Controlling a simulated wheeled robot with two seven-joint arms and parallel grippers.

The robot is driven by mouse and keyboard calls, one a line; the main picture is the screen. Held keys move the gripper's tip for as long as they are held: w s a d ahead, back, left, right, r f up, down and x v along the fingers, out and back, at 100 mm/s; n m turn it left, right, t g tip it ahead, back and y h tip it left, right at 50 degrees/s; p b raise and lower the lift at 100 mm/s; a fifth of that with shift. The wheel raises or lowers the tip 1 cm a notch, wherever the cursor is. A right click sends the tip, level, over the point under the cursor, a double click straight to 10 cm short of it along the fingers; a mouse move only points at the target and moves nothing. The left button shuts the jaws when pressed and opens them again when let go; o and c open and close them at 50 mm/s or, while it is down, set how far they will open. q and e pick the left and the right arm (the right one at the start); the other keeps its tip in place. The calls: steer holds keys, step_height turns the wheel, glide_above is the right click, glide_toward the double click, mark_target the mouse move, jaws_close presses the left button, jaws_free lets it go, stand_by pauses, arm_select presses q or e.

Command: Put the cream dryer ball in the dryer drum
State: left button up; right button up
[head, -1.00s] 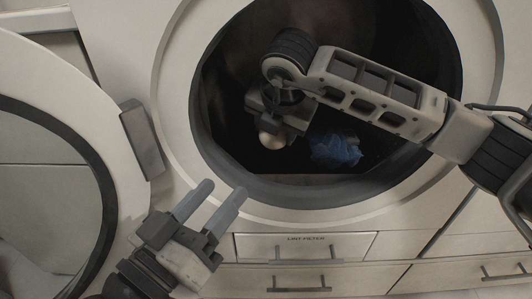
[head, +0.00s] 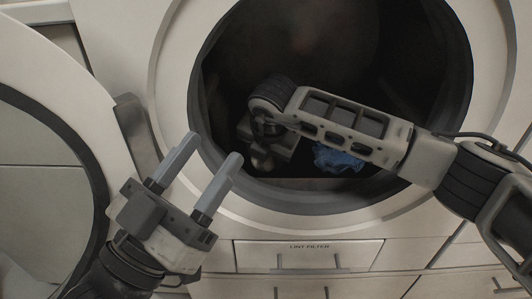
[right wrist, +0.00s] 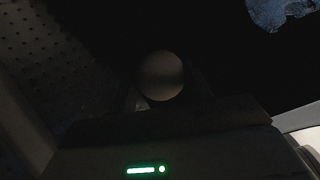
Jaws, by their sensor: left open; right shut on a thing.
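The cream dryer ball (right wrist: 160,76) shows dimly in the right wrist view, at the tip of my right gripper (right wrist: 160,98). My right arm reaches through the round opening into the dark dryer drum (head: 335,45). In the head view my right gripper (head: 262,152) is inside the opening, low and left, pointing down, shut on the ball (head: 262,164). The fingers are mostly lost in shadow. My left gripper (head: 208,158) is open and empty outside, in front of the lower left of the drum rim.
A blue crumpled cloth (head: 337,158) lies inside the drum, right of my right gripper. The round dryer door (head: 85,135) stands open at left, close to my left gripper. A lint filter drawer (head: 308,255) is below the opening.

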steer(key=o, duration=0.9)
steer(key=shift+o, duration=0.2)
arm_select(q)
steer(key=shift+r, duration=0.15)
arm_select(e)
steer(key=shift+s+r+p, duration=0.1)
steer(key=shift+r+p, duration=0.2)
steer(key=shift+r, duration=0.15)
arm_select(q)
step_height(320, 180, down, 7)
steer(key=s+n+g+y+p, duration=0.1)
steer(key=n+g+y+p, duration=0.2)
steer(key=n, duration=0.2)
steer(key=shift+d+n+g, duration=0.35)
steer(key=shift+n+g, duration=0.05)
arm_select(e)
steer(key=v, duration=1.1)
arm_select(q)
steer(key=shift+s, duration=0.15)
arm_select(e)
steer(key=shift+s, duration=0.15)
